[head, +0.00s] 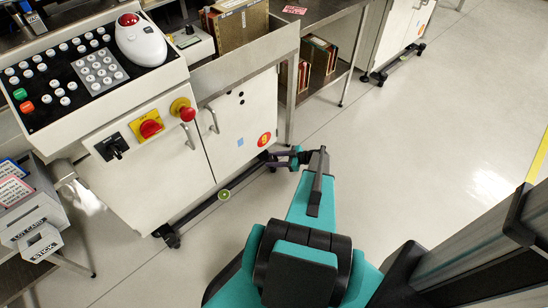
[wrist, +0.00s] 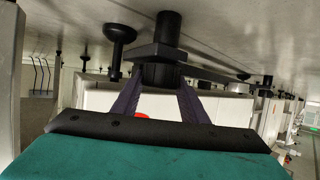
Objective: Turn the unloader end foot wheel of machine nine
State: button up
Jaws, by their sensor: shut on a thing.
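Machine nine is the white cabinet (head: 240,120) with a round orange label (head: 264,139) bearing what looks like a 9. My gripper (head: 272,157) is low at the cabinet's right end, at the end of the black base rail (head: 205,203). In the wrist view, the two dark fingers of my gripper (wrist: 160,95) reach up on either side of a black foot assembly. The foot wheel (wrist: 160,73) sits between the fingertips, and the gripper is shut on it. A wider black plate and post (wrist: 166,32) adjoin it. In the head view the wheel is mostly hidden.
A round yellow-green bubble level (head: 224,196) is on the rail. A caster (head: 168,236) stands at its left end. A control panel with a red stop button (head: 183,109) is above. A shelf table (head: 325,80) stands behind; open floor (head: 420,140) lies to the right.

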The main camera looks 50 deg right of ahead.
jog(key=shift+w+f+n+g+y+b, duration=0.1)
jog(key=shift+f+n+g+y+b, duration=0.1)
jog(key=shift+n+g+y+b, duration=0.5)
jog(key=n+g+y+b, duration=0.1)
jog(key=n+y+b, duration=0.1)
jog(key=b, duration=0.1)
jog(key=shift+f, duration=0.1)
jog(key=shift+n+g+y+b, duration=0.3)
jog(key=shift+n+g+b, duration=0.2)
jog(key=shift+b, duration=0.35)
jog(key=n+g+y+b, duration=0.2)
jog(key=n+g+b, duration=0.1)
jog(key=b, duration=0.6)
jog(key=shift+a, duration=0.1)
jog(key=shift+r+n+g+y+b, duration=0.2)
jog(key=shift+n+g+b, duration=0.25)
jog(key=shift+b, duration=0.4)
jog(key=shift+r+n+g+y+b, duration=0.1)
jog(key=shift+n+g+y+b, duration=0.1)
jog(key=shift+n+g+b, duration=0.45)
jog(key=o, duration=1)
jog(key=shift+o, duration=0.2)
